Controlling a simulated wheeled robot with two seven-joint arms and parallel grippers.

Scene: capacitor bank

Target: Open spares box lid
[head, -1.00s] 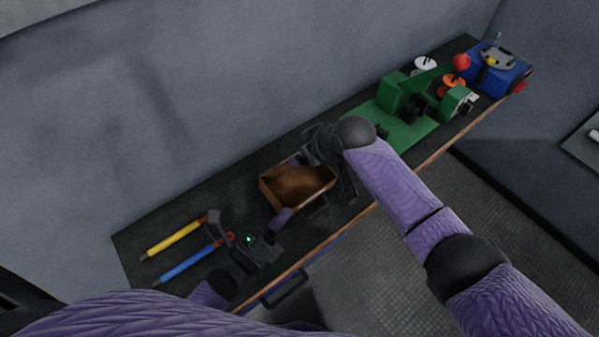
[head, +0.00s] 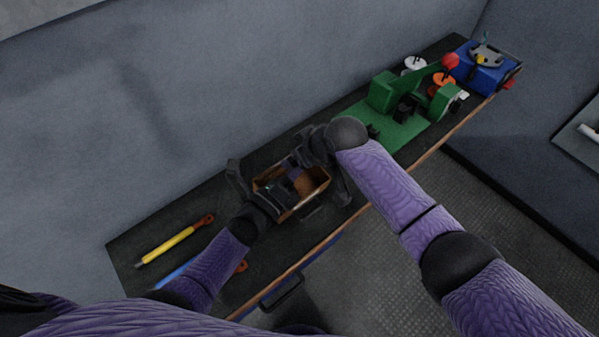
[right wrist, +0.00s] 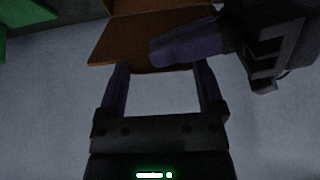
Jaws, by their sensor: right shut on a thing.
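The brown spares box (head: 317,190) stands on the dark bench in the head view, its brown inside partly showing. My right gripper (head: 296,163) is at its far side, mostly hidden by my arm. In the right wrist view, my right gripper (right wrist: 162,70) has its fingertips at the edge of a brown panel (right wrist: 128,42) and is shut on it. I cannot tell whether that panel is lid or wall. My left gripper (head: 291,179) is over the box, and one purple finger shows beside the panel in the wrist view (right wrist: 185,45). Its opening is unclear.
A yellow-handled tool (head: 168,246) and a partly hidden blue-handled tool (head: 176,271) lie at the bench's left. A green machine (head: 405,95) on a green plate and a blue box (head: 484,70) stand to the right. The wall runs close behind.

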